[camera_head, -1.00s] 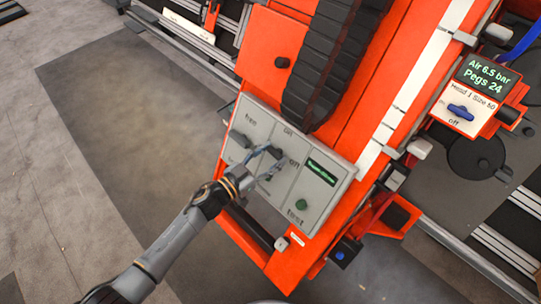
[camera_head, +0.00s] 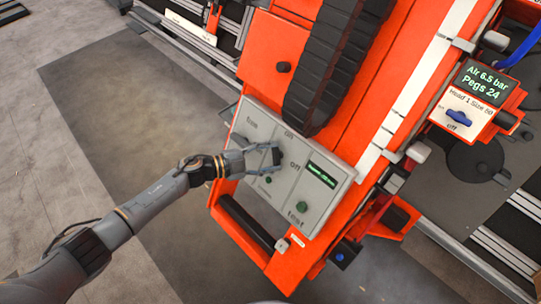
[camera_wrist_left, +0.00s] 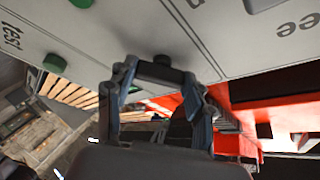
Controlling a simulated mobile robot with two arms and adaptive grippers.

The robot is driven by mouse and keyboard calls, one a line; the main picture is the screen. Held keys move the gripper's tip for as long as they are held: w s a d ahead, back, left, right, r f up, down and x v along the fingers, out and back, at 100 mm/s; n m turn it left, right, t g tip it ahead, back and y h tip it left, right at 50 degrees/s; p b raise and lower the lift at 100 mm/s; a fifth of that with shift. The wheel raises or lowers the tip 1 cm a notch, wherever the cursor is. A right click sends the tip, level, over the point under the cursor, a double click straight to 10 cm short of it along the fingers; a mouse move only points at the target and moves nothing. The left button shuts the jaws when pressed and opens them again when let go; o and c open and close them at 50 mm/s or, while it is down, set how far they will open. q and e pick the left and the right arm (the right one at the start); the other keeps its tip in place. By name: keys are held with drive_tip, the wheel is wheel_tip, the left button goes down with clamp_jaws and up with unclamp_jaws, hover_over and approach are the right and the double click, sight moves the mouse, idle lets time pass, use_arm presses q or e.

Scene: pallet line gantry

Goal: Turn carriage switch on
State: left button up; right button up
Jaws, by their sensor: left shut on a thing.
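The grey control panel (camera_head: 325,205) is on the orange carriage, with "free", "on", "off" and "test" labels. My left gripper (camera_head: 275,156) is at its middle section, between "on" and "off", and hides most of the switch there. In the left wrist view, the fingers of my left gripper (camera_wrist_left: 160,72) close in around a dark switch knob (camera_wrist_left: 162,60) under the panel face. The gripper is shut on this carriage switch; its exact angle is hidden. My right gripper is not in view.
Green buttons sit below the switch (camera_head: 268,180) and near "test" (camera_head: 302,207). A small display (camera_head: 322,175) is on the panel. A black cable chain (camera_head: 325,75) runs above it. A separate blue switch (camera_head: 459,118) is at the right. Open floor (camera_head: 130,120) lies left.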

use_arm(q)
drive_tip(key=m, duration=0.1)
drive_tip(key=m+g+p, duration=0.1)
drive_tip(key=m, duration=0.1)
drive_tip(key=m+y, duration=0.1)
drive_tip(key=shift+w+r+m+g, duration=0.1)
drive_tip(key=shift+r+m+g, duration=0.15)
drive_tip(key=shift+m+g, duration=0.05)
drive_tip(key=shift+m+g+y+p, duration=0.45)
drive_tip(key=shift+m+p, duration=0.25)
drive_tip(key=shift+m, duration=0.3)
drive_tip(key=shift+f, duration=0.1)
drive_tip(key=o, duration=1.2)
drive_tip(key=shift+c, duration=0.2)
drive_tip(key=v, duration=1.2)
drive_tip(key=shift+d, duration=0.1)
